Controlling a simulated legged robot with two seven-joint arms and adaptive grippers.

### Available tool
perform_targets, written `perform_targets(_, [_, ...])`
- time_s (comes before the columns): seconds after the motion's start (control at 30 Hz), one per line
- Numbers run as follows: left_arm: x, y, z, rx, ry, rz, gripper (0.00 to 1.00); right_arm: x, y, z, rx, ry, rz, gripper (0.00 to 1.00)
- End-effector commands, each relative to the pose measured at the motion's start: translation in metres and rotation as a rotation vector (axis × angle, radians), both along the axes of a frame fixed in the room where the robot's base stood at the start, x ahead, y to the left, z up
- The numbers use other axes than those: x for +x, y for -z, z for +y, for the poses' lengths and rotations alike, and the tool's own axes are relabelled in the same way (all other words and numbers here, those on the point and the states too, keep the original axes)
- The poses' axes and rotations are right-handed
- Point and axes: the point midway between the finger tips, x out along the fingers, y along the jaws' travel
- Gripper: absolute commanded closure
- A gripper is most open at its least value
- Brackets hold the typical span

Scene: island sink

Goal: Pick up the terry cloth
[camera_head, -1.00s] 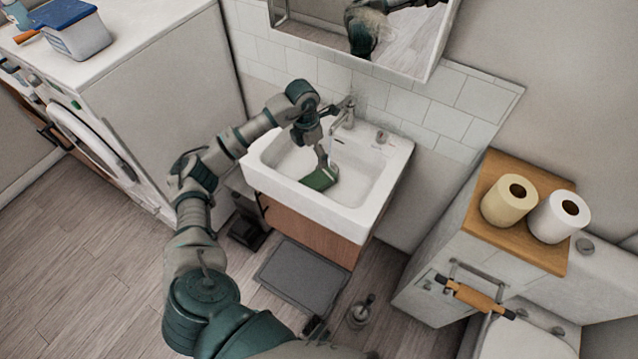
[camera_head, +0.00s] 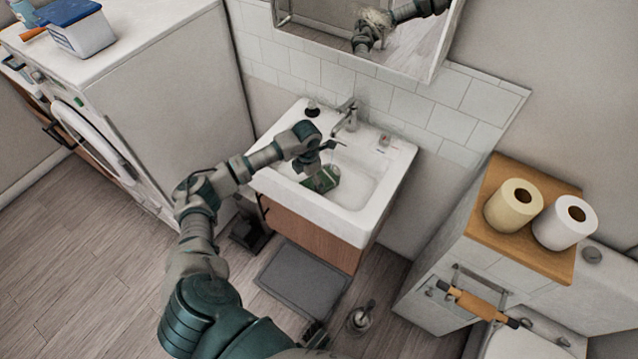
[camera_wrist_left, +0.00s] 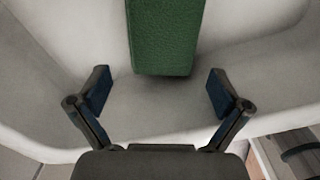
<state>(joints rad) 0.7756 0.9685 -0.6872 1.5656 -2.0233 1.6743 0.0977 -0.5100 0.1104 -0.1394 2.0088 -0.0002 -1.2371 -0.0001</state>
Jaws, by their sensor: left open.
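The green terry cloth (camera_head: 322,181) lies in the white sink basin (camera_head: 362,186), partly covered by my left gripper in the head view. In the left wrist view the cloth (camera_wrist_left: 165,38) is a green block shape at the top centre, running out of the picture. My left gripper (camera_wrist_left: 157,93) is open and empty in the left wrist view, with one fingertip on each side of the cloth's near end and a gap to both. It also shows over the basin in the head view (camera_head: 325,158). My right gripper is not in view.
A faucet (camera_head: 345,112) and a dark-topped bottle (camera_head: 312,106) stand at the sink's back edge. A mirror cabinet (camera_head: 365,35) hangs above. A washing machine (camera_head: 160,70) is at the left. A wooden-topped cabinet with two paper rolls (camera_head: 513,204) is at the right.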

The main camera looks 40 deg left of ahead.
Motion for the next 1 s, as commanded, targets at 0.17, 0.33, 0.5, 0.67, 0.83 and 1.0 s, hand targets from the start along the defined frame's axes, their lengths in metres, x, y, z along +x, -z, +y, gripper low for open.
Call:
perform_targets(0.17, [-0.001, 0.032, 0.000, -0.004, -0.001, 0.004, 0.00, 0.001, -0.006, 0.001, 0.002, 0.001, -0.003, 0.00])
perform_targets(0.33, [-0.001, 0.044, 0.002, -0.004, -0.001, 0.001, 0.00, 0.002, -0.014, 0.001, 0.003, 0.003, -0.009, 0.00])
perform_targets(0.5, [-0.001, 0.043, 0.002, -0.004, 0.000, 0.000, 0.10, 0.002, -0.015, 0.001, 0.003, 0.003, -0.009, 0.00])
perform_targets(0.67, [-0.001, 0.042, 0.000, -0.002, 0.000, 0.001, 0.50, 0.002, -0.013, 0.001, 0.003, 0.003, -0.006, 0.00])
perform_targets(0.83, [0.000, 0.041, -0.001, -0.001, 0.000, 0.000, 0.57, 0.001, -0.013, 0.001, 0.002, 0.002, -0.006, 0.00])
perform_targets(1.0, [0.000, 0.041, 0.000, -0.003, 0.000, 0.000, 0.62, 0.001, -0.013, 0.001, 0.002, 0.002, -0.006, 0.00])
